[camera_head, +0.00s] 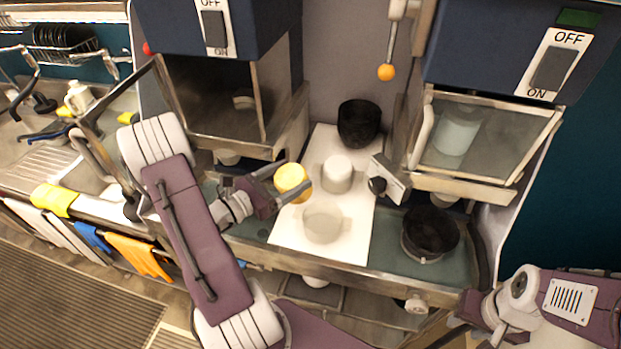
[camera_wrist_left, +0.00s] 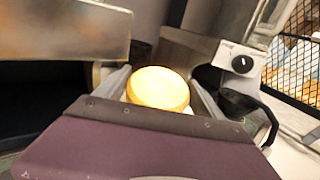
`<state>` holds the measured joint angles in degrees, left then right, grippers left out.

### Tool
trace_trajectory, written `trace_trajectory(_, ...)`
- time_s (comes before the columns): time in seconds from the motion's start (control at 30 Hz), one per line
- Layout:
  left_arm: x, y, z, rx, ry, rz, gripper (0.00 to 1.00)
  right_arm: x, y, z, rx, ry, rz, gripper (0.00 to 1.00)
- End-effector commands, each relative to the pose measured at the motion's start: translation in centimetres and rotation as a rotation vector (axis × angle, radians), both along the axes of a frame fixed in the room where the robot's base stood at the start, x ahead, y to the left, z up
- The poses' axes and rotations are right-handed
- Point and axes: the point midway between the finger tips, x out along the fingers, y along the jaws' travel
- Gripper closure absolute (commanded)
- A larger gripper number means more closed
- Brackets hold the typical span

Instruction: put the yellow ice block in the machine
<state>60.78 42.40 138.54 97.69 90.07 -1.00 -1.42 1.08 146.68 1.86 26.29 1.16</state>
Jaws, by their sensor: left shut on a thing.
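My left gripper (camera_head: 289,184) is shut on the yellow ice block (camera_head: 292,178), a round pale-yellow piece held above the white board. The block also shows between the fingers in the left wrist view (camera_wrist_left: 158,88). The left machine (camera_head: 242,30) has its glass door (camera_head: 125,92) swung open to the left, and its chamber looks largely empty. The right machine (camera_head: 480,50) has its glass door down over a whitish block (camera_head: 457,131). My right gripper (camera_head: 478,325) is at the lower right, partly cut off by the frame edge, its fingers unclear.
The white board (camera_head: 350,235) holds a white block (camera_head: 337,174) and a pale round one (camera_head: 323,222). A black bowl (camera_head: 359,122) stands behind, and another dark bowl (camera_head: 430,232) stands to the right. A small grey device with a black knob (camera_head: 377,185) lies beside the board.

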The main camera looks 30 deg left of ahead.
Motion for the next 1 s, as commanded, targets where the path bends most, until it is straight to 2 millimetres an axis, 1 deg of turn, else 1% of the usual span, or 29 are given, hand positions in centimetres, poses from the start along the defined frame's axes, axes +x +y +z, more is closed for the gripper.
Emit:
trace_trajectory(0.03, 1.0, -0.6, 0.4, -0.002, -0.001, -0.008, 0.91, 0.0, 0.0, 0.6, 0.0, 0.0, 0.0, 0.64)
trace_trajectory(0.13, 2.8, -1.3, 0.1, -0.002, -0.001, -0.005, 0.91, 0.0, 0.0, 1.0, 0.0, 0.0, 0.0, 0.64)
trace_trajectory(0.2, 3.0, -1.2, -1.8, -0.005, 0.0, -0.002, 0.91, 0.0, 0.0, 0.6, 0.0, 0.0, 0.0, 0.64)
trace_trajectory(0.3, 3.4, -1.3, -3.2, -0.003, 0.0, 0.0, 0.91, 0.0, 0.0, 0.6, 0.0, 0.0, 0.0, 0.64)
trace_trajectory(0.4, 3.7, -1.4, -3.9, -0.001, -0.002, 0.0, 0.91, 0.0, 0.0, 0.6, 0.0, 0.0, 0.0, 0.64)
trace_trajectory(0.6, 3.8, -1.4, -4.4, -0.001, -0.003, 0.0, 0.91, 0.0, 0.0, 0.6, 0.0, 0.0, 0.0, 0.64)
trace_trajectory(0.7, 4.2, -1.7, -5.9, -0.001, 0.003, -0.001, 0.91, 0.0, 0.0, 0.8, 0.0, 0.0, 0.0, 0.64)
trace_trajectory(0.73, 4.7, -1.9, -4.2, 0.025, 0.044, -0.005, 0.91, 0.0, 0.0, 2.8, 0.0, 0.001, 0.0, 0.64)
trace_trajectory(0.77, 5.1, -2.0, -3.7, 0.045, 0.091, -0.004, 0.91, 0.0, 0.0, 3.8, 0.0, 0.001, 0.0, 0.64)
trace_trajectory(0.83, 5.9, -2.4, -3.6, 0.084, 0.189, -0.004, 0.91, 0.0, 0.0, 5.5, 0.0, -0.001, 0.0, 0.64)
trace_trajectory(0.9, 6.6, -2.6, -3.8, 0.114, 0.271, -0.003, 0.91, 0.0, 0.0, 6.7, 0.0, -0.001, 0.0, 0.64)
trace_trajectory(0.97, 6.5, -2.5, -5.9, 0.109, 0.286, 0.001, 0.91, 0.0, 0.0, 6.0, 0.0, -0.001, 0.0, 0.64)
trace_trajectory(1.0, 6.4, -2.5, -6.4, 0.107, 0.285, 0.002, 0.91, 0.0, 0.0, 6.0, 0.0, 0.0, 0.0, 0.64)
